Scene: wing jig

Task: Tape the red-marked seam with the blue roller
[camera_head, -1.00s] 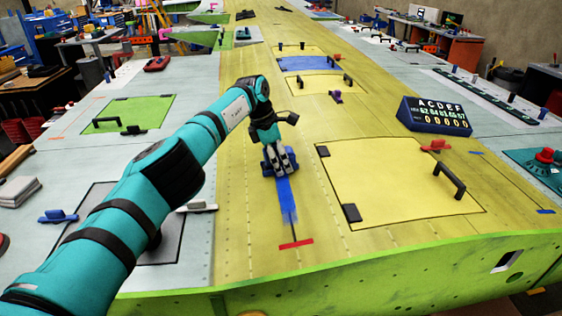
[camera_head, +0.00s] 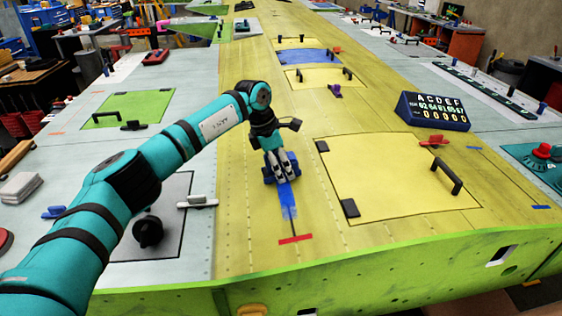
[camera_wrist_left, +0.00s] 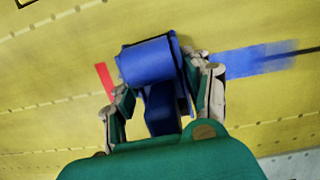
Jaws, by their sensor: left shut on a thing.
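My left gripper (camera_head: 279,163) is shut on the blue roller (camera_head: 268,178), which sits low over the yellow wing skin. The fingers cover much of it in the head view; its blue drum also shows between the fingers in the left wrist view (camera_wrist_left: 150,62). A blue tape strip (camera_head: 289,203) runs from the roller toward the near edge. A dark seam line (camera_head: 293,226) continues from the tape to a red mark (camera_head: 295,239). In the wrist view a red mark (camera_wrist_left: 105,80) lies left of the roller, with tape (camera_wrist_left: 250,60) on the right. My right gripper is not seen.
A yellow panel with a black handle (camera_head: 449,180) lies right of the seam. A blue display box (camera_head: 434,110) stands beyond it, near a red clamp (camera_head: 433,139). At left are a black knob (camera_head: 148,232) and a green panel (camera_head: 130,106). The wing's green edge is in front.

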